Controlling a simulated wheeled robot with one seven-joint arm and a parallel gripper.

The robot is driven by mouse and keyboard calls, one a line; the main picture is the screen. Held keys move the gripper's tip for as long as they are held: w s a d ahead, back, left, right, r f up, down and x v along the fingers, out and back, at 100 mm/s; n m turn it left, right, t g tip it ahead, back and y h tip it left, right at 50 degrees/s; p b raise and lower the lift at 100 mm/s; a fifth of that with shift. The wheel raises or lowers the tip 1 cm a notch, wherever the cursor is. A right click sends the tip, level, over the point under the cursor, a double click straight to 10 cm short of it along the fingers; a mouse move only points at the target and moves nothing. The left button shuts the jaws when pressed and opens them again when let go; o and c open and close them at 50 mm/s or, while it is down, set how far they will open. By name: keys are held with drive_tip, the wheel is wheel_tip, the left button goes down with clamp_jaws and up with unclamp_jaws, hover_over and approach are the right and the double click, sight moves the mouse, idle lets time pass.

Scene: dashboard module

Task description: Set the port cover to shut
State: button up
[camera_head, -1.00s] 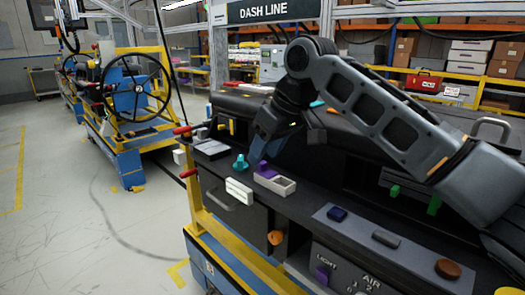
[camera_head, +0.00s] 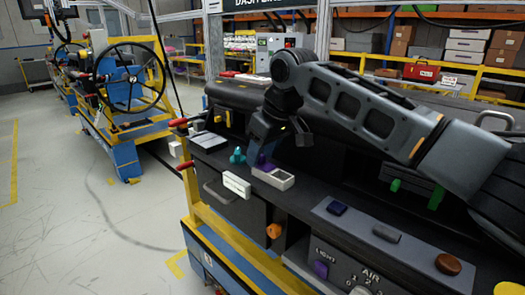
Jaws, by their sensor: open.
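A small white box-shaped port (camera_head: 281,181) sits on the dark dashboard ledge, left of the middle. A purple piece (camera_head: 265,164) stands at its left end, just under my gripper; it may be the cover or its tab, but I cannot tell. My gripper (camera_head: 262,150) is open and points down over that end. Its dark fingers hide part of the purple piece, and I cannot tell whether they touch it.
A teal knob (camera_head: 238,156) stands just left of the port, and a white handle block (camera_head: 236,185) is on the front face below. An orange knob (camera_head: 274,230) is lower. A button panel (camera_head: 375,232) lies to the right. Open floor is at left.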

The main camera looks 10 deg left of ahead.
clamp_jaws()
idle(0.4)
